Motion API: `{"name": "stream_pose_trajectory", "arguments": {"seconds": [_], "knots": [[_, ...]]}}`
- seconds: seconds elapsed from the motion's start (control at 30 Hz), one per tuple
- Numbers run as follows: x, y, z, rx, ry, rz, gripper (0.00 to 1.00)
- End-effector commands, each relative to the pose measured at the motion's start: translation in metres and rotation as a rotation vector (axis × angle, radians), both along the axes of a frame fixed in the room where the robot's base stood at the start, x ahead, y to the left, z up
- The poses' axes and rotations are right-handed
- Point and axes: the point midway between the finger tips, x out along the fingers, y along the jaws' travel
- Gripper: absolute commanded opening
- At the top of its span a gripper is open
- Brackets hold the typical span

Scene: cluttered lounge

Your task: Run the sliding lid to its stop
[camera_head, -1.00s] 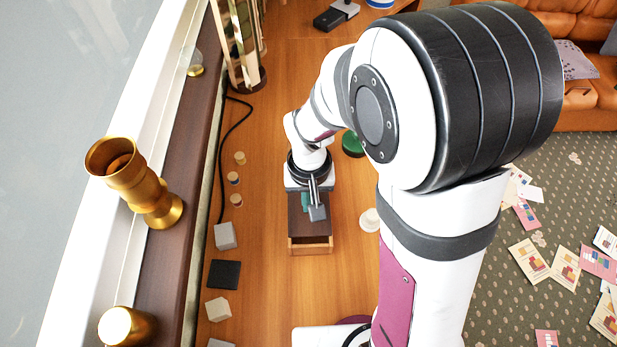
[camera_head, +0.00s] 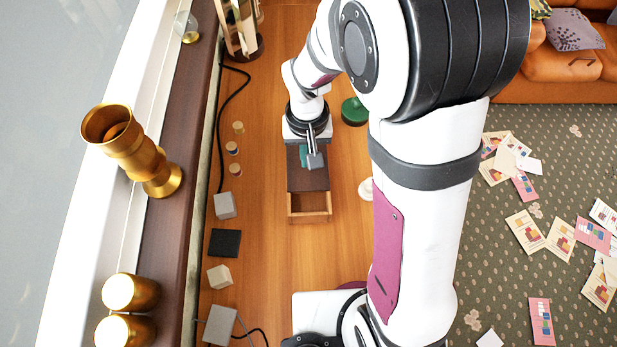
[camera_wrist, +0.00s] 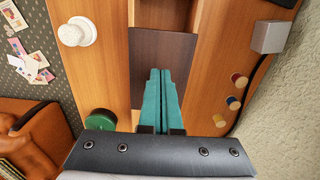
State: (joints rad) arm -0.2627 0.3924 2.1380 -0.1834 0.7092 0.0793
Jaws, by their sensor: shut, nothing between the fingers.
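A narrow wooden box (camera_head: 310,218) lies on the wooden surface, with a dark brown sliding lid (camera_head: 308,181) over part of it. The box's near end is uncovered and shows an empty-looking inside. In the wrist view the lid (camera_wrist: 158,52) fills the middle, with the opening (camera_wrist: 160,14) at the top. My gripper (camera_head: 304,158) is over the lid. Its two teal fingers, shut together and empty, point at the lid in the wrist view (camera_wrist: 160,72). Whether the tips touch the lid I cannot tell. The box's far end is hidden under my wrist.
A green round object (camera_head: 354,111) and a white knob-like piece (camera_head: 366,189) stand right of the box. Small wooden discs (camera_head: 235,169), grey blocks (camera_head: 225,205) and a black square (camera_head: 225,243) lie to the left. A dark ledge with gold vessels (camera_head: 130,145) runs along the left.

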Motion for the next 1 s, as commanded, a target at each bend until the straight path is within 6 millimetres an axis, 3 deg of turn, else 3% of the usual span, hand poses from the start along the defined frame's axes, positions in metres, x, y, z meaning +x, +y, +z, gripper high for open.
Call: {"name": "stream_pose_trajectory", "arguments": {"seconds": [1.0], "knots": [[0.031, 0.000, 0.000, 0.000, -0.001, -0.001, 0.00]]}}
